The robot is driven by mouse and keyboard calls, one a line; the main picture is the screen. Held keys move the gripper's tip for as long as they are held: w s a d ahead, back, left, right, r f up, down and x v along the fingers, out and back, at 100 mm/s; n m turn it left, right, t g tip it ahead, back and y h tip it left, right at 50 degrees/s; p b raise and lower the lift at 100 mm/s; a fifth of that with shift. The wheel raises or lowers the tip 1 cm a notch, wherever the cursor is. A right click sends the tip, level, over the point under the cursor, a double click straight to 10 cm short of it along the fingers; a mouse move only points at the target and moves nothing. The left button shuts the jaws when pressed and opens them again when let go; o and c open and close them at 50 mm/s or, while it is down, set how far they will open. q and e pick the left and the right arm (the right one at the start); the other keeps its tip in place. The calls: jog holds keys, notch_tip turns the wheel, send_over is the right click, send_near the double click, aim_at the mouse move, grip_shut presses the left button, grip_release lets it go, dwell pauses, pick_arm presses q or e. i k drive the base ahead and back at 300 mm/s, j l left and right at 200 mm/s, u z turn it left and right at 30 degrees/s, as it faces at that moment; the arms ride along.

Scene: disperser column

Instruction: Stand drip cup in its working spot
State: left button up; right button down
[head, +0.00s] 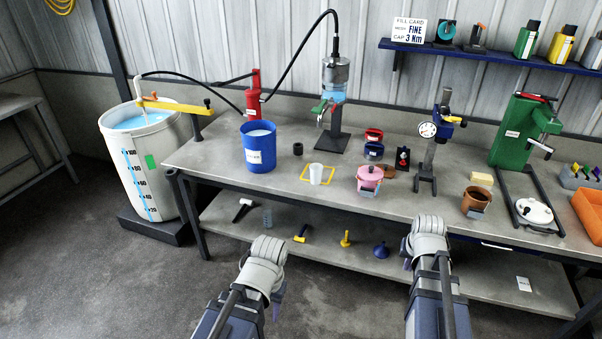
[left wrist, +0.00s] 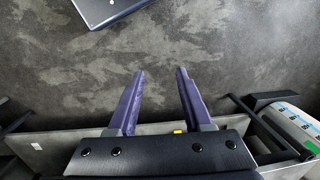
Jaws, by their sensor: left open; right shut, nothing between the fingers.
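A small white cup (head: 316,174) stands upright on the bench, within a yellow square outline (head: 304,180). I take it for the drip cup; no label on it is readable. My left gripper (head: 279,298) is low in front of the bench, apart from the cup, its fingers mostly hidden in the head view. In the left wrist view this gripper (left wrist: 159,75) is open and empty, with floor between its fingers. My right gripper (head: 407,264) is in front of the bench's front edge, shut and empty, mostly hidden by its wrist.
A blue bucket (head: 258,147) stands left of the cup, a dark ring (head: 298,149) behind it, and a pink pot (head: 369,180) to its right. The dispersing stand (head: 334,110) is behind.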

aim_at(315, 168)
jog(key=i+j+u, duration=0.1)
jog(key=i, duration=0.35)
jog(key=i+j+u, duration=0.1)
jog(key=i+j, duration=0.15)
jog(key=i, duration=0.2)
jog(key=i+j+u, duration=0.1)
jog(key=i, duration=0.4)
